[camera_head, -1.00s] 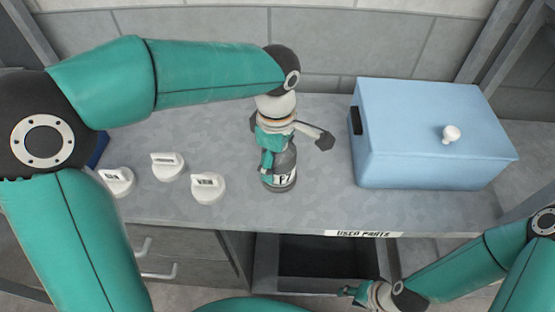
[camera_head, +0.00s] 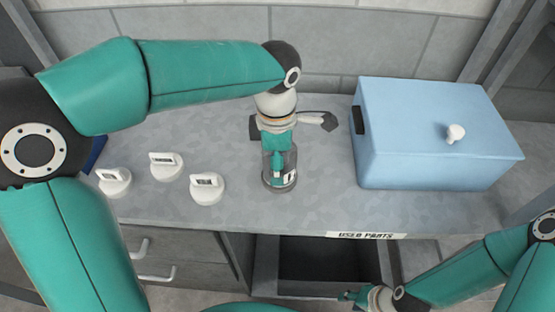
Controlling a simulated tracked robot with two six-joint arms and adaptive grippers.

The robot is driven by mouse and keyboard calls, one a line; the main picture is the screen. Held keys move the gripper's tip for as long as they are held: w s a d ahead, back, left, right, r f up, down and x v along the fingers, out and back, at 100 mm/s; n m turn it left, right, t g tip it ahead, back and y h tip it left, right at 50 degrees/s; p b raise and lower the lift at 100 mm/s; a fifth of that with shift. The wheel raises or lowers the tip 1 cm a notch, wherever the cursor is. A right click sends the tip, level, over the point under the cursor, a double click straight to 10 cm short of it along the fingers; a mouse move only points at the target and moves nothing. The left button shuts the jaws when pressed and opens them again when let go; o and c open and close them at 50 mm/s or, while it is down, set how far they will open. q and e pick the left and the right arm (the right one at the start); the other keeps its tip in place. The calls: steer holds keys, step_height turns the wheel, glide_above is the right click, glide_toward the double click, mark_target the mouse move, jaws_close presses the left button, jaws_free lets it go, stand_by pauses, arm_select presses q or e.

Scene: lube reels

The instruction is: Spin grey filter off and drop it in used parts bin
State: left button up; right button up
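The grey filter (camera_head: 277,179) is a dark grey cylinder with a white label, upright on the bench at the middle. My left gripper (camera_head: 278,165) comes down over it from above, its teal fingers against the filter's upper part. The fingertips overlap the filter, and I cannot tell how firmly they grip it. The used parts bin (camera_head: 325,284) is a dark open drawer below the bench's front edge, under a "USED PARTS" label (camera_head: 366,235). My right gripper (camera_head: 347,298) is low at the bin's front right, small and partly cut by the arm. Its finger opening is unclear.
Several white caps (camera_head: 207,188) with labels stand on the bench left of the filter. A light blue box (camera_head: 437,150) with a white knob stands at the right. A grey lever-like part sticks out behind my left gripper. Drawers with handles (camera_head: 158,272) lie below left.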

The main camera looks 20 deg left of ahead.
mark_target(290, 157)
arm_select(q)
steer(key=shift+s+d+f+n+b, duration=0.15)
steer(key=shift+f+n+b, duration=0.1)
steer(key=shift+n, duration=0.35)
steer(key=shift+s+a+f+n+b, duration=0.1)
steer(key=shift+f+n, duration=0.15)
steer(key=shift+n, duration=0.35)
steer(key=shift+r+n, duration=0.1)
steer(key=shift+n, duration=1.1)
steer(key=o, duration=1.1)
steer(key=shift+c, duration=0.2)
steer(key=o, duration=0.4)
steer(key=shift+w+r, duration=0.1)
steer(key=shift+r, duration=0.1)
steer(key=shift+r+p, duration=2.05)
steer(key=shift+r, duration=0.5)
